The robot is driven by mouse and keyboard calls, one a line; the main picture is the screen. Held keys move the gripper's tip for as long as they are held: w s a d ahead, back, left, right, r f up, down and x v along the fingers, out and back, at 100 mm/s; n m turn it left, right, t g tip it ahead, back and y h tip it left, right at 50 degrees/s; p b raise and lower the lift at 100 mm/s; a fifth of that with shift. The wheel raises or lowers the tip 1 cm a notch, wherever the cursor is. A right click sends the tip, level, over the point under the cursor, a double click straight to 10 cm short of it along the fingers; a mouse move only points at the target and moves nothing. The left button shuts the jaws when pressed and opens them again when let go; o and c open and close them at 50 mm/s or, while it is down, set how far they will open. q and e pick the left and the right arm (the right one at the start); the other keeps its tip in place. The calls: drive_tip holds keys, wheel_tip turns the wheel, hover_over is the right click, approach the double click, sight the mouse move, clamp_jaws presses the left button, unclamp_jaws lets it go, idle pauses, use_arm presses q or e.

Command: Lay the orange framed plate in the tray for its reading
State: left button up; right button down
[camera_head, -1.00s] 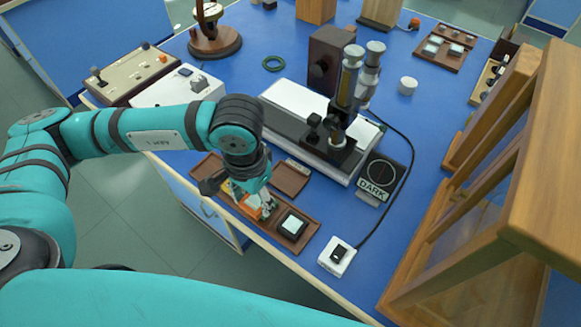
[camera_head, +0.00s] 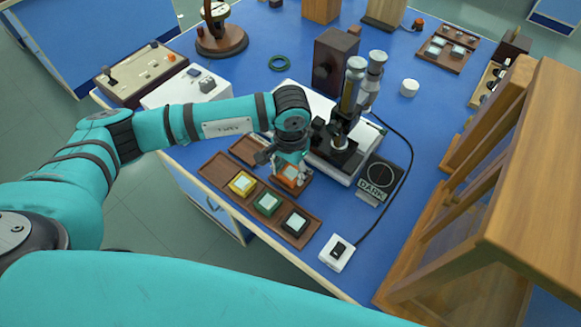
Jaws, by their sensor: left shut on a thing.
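My left gripper (camera_head: 289,174) is shut on the orange framed plate (camera_head: 291,179). The plate is over or in the right part of the small brown tray (camera_head: 245,151), which lies behind the long brown rack. The gripper and wrist hide part of the plate and the middle of this tray. I cannot tell whether the plate touches the tray floor. The long brown rack (camera_head: 217,174) holds a yellow framed plate (camera_head: 242,183), a green one (camera_head: 266,203) and a black one (camera_head: 295,222). My right gripper is not in view.
A wooden frame (camera_head: 470,215) stands at the right edge.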

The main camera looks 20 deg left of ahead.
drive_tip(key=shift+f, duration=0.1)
use_arm(q)
drive_tip(key=shift+f+b, duration=0.15)
drive_tip(key=shift+b, duration=0.15)
drive_tip(key=o, duration=1.3)
drive_tip(key=shift+c, duration=0.2)
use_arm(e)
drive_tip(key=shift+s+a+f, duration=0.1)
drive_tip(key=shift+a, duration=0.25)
